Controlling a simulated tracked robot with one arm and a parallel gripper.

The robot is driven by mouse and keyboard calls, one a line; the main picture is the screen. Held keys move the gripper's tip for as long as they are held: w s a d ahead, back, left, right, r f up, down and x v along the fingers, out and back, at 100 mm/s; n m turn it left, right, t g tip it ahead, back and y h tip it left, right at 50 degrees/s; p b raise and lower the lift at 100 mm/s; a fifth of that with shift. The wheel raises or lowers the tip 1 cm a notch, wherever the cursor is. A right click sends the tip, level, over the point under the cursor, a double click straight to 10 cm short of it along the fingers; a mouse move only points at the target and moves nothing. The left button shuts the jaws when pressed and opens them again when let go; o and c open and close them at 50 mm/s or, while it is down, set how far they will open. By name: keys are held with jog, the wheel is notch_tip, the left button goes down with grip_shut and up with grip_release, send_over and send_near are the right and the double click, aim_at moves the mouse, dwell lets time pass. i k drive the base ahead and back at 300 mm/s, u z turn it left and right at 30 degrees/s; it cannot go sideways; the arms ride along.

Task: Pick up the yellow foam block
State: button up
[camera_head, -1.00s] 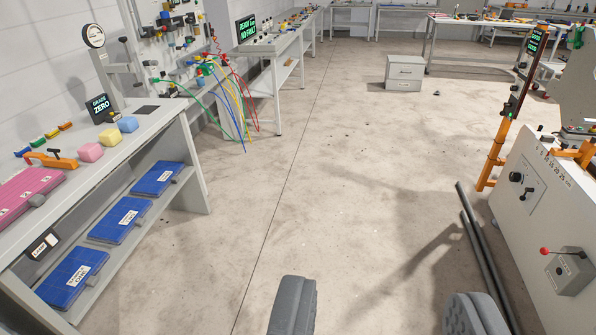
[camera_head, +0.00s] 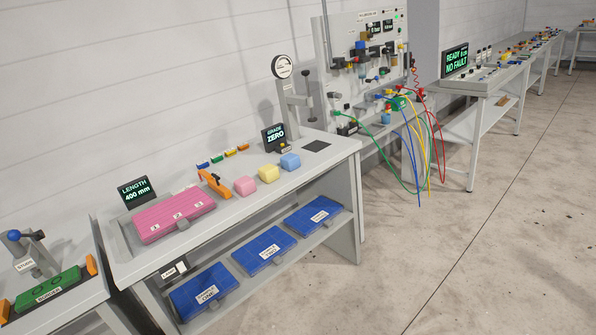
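The yellow foam block (camera_head: 268,173) sits on top of the grey bench (camera_head: 225,212), towards its right half. It stands in a row between a pink foam block (camera_head: 245,185) on its left and a blue foam block (camera_head: 290,161) on its right. Small gaps seem to separate the blocks. No part of my gripper shows in this view, so its opening cannot be seen.
An orange clamp-like tool (camera_head: 213,182) and a pink lettered case (camera_head: 173,214) lie left of the blocks. A gauge stand (camera_head: 291,100) and a ZERO display (camera_head: 274,137) stand behind. Blue cases (camera_head: 264,250) fill the lower shelf. The floor (camera_head: 400,255) at right is clear.

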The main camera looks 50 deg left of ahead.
aim_at(269, 173)
jog(key=u, duration=0.25)
jog(key=i, duration=1.3)
jog(key=u, duration=0.9)
jog(key=i, duration=1.6)
jog(key=u, duration=0.55)
